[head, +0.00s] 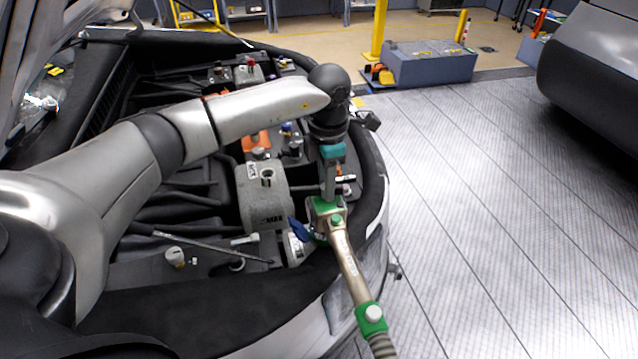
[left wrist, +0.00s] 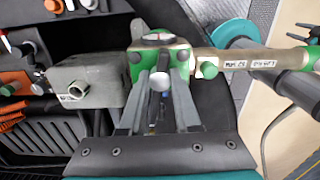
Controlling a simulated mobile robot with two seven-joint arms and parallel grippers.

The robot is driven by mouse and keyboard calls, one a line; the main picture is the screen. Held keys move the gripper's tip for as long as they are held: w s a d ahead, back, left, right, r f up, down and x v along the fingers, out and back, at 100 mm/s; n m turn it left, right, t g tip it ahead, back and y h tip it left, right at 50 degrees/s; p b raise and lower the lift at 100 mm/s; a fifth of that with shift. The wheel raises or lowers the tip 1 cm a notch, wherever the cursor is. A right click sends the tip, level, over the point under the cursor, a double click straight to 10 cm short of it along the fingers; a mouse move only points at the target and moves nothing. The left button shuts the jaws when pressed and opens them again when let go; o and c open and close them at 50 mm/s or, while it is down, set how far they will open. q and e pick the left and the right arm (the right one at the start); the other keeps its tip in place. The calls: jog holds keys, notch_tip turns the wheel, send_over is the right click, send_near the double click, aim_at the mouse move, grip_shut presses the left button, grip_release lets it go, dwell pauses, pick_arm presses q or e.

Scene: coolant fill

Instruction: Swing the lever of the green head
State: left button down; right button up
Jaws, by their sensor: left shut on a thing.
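The green head (head: 318,208) sits at the front edge of the engine bay, at the end of a metal tube (head: 350,270) with a hose. A blue lever-like piece (head: 300,231) sticks out on its left side, apart from my fingers. In the left wrist view the green head (left wrist: 180,60) is at the top centre. My left gripper (head: 328,192) points down onto it from above. Its two fingers (left wrist: 160,82) are shut around a grey round-ended piece at the head; where they touch is partly hidden. My right gripper is not in view.
A grey tank (head: 262,195) stands just left of the green head. A thin rod (head: 205,243) lies across the bay. The car's front edge (head: 225,318) is close below. Open floor (head: 470,220) lies to the right.

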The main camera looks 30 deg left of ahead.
pick_arm(q)
jog(key=shift+r+n, duration=0.1)
jog(key=shift+n, duration=0.3)
jog(key=c, duration=0.6)
grip_release()
notch_tip(320, 180, up, 15)
jog(key=shift+r+b, duration=0.1)
jog(key=shift+b, duration=0.35)
jog(key=shift+s, duration=0.1)
